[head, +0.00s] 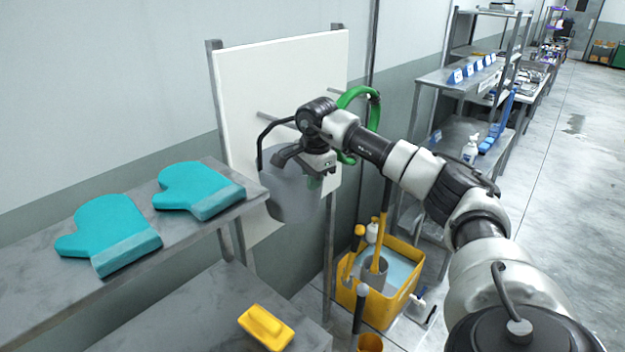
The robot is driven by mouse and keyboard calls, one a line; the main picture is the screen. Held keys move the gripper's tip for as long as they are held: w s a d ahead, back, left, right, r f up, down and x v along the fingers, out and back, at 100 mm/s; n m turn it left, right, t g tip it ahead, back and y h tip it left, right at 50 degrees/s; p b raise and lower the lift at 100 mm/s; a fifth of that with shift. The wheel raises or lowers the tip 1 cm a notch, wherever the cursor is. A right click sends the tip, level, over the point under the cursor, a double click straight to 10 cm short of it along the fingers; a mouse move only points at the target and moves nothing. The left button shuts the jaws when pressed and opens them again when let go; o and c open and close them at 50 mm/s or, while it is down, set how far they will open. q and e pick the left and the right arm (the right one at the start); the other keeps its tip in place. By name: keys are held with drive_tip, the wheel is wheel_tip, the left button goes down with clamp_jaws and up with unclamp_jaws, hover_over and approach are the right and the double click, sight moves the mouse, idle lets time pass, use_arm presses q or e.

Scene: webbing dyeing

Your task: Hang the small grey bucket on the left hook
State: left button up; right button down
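The small grey bucket (292,198) hangs upright in front of the white board (240,85), its black handle (260,147) raised. The left hook (272,118) is a grey peg sticking out of the board. The handle's top meets the line of this peg, but my arm hides whether it rests on it. My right gripper (302,168) is in front of the bucket's upper part, below the handle's top. Its fingers look spread apart, with no clear grip on the handle. My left gripper is out of view.
A green hose (374,106) hangs on the board's right side. Below stands a yellow tub (408,290) with tools. Two teal mitts (108,232) (198,190) lie on the grey shelf (185,236) at left; a yellow brush (266,327) lies lower. A rack (440,78) stands at right.

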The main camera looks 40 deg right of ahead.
drive_tip(key=c, duration=1.2)
unclamp_jaws()
drive_tip(key=shift+c, duration=0.2)
drive_tip(key=shift+r, duration=0.1)
drive_tip(key=shift+r+b, duration=0.35)
wheel_tip(320, 180, up, 10)
drive_tip(key=s+b, duration=0.1)
drive_tip(key=b, duration=0.2)
drive_tip(key=shift+s, duration=0.15)
drive_tip(key=shift+a, duration=0.1)
